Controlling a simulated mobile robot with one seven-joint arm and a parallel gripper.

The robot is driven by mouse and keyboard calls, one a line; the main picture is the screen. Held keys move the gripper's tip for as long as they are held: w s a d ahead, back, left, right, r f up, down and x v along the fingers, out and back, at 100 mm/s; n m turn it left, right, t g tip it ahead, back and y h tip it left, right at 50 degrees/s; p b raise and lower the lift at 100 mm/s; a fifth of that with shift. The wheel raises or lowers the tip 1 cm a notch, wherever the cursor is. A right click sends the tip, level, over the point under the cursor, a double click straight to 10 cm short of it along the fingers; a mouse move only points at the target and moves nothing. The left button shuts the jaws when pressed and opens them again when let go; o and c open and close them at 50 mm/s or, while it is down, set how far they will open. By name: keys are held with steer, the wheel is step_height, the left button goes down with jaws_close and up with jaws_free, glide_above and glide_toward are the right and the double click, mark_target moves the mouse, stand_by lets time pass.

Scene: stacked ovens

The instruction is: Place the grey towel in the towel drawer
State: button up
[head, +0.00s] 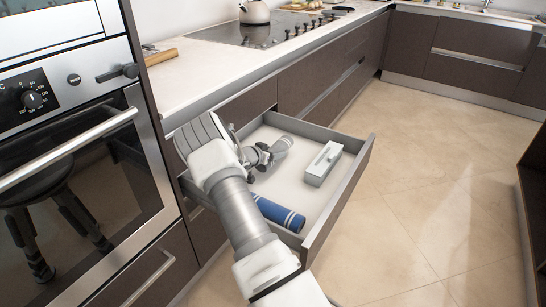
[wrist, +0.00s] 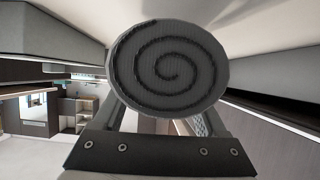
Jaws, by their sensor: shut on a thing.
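The grey towel (wrist: 168,68) is rolled up, and its spiral end fills the middle of the wrist view. My gripper (wrist: 168,118) is shut on it, with a finger on each side. In the head view, my gripper (head: 264,155) and the grey towel (head: 284,143) are over the open towel drawer (head: 338,195), toward its back. I cannot tell whether the towel touches the drawer floor. My arm hides the drawer's left part.
A rolled blue towel (head: 279,213) with white stripes lies in the drawer's front left. A pale box (head: 322,164) with a slot lies at its right. Bare drawer floor shows between them. Ovens (head: 75,165) stand at left; the counter (head: 205,75) is behind.

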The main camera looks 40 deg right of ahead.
steer(key=shift+f, duration=0.35)
steer(key=shift+f, duration=0.5)
steer(key=o, duration=1.3)
